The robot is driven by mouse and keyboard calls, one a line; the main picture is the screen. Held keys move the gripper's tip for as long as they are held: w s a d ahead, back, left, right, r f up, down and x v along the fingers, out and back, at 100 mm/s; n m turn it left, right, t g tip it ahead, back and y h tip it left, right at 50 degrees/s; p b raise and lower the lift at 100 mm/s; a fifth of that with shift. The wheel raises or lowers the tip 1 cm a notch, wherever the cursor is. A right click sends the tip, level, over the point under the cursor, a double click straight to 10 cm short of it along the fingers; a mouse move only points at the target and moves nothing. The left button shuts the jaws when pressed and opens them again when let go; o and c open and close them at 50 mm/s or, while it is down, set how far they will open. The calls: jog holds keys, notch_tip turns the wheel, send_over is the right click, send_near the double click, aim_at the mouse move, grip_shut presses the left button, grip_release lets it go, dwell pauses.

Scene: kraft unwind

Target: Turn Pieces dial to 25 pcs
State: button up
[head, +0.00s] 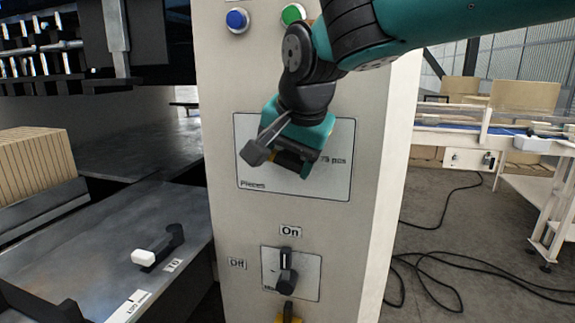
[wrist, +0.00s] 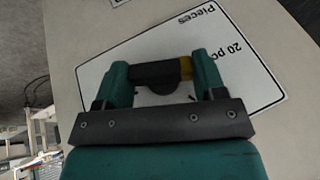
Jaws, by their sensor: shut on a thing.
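The Pieces dial plate (head: 335,185) is a white panel on the front of the pale cabinet, with "Pieces" at its lower left and "75 pcs" at its right. My gripper (head: 288,163) is at the middle of this plate and covers most of the dial. In the wrist view, the black dial knob (wrist: 152,73) with a yellow end lies between the two teal fingers of my gripper (wrist: 162,80), which is shut on it. The yellow end is at the right finger, close to the "20 pcs" label (wrist: 222,62). The 25 pcs mark is not visible.
Below the plate is a black On/Off switch (head: 287,272), its handle near vertical. A blue button (head: 237,20) and a green button (head: 293,14) are above. A metal table (head: 120,245) stands left; cables (head: 450,265) lie on the floor at right.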

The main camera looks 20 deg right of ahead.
jog(key=shift+t+b, duration=0.3)
jog(key=shift+b, duration=0.35)
jog(key=shift+d+f+y+b, duration=0.15)
jog(key=shift+y+b, duration=0.15)
jog(key=shift+b, duration=0.2)
jog(key=shift+s+f+m+t+y+b, duration=0.1)
jog(key=shift+m+t+y+b, duration=0.75)
jog(key=shift+b, duration=2.9)
jog(key=shift+n+t+y+b, duration=0.25)
jog(key=shift+t+y+b, duration=0.15)
jog(key=shift+t+y, duration=0.25)
jog(key=shift+d+b, duration=0.1)
jog(key=shift+b, duration=0.45)
jog(key=shift+t+y+b, duration=0.4)
jog(key=shift+t+b, duration=0.1)
jog(key=shift+b, duration=0.1)
jog(key=shift+t+y+b, duration=0.3)
jog(key=shift+t+b, duration=0.1)
jog(key=shift+b, duration=2.35)
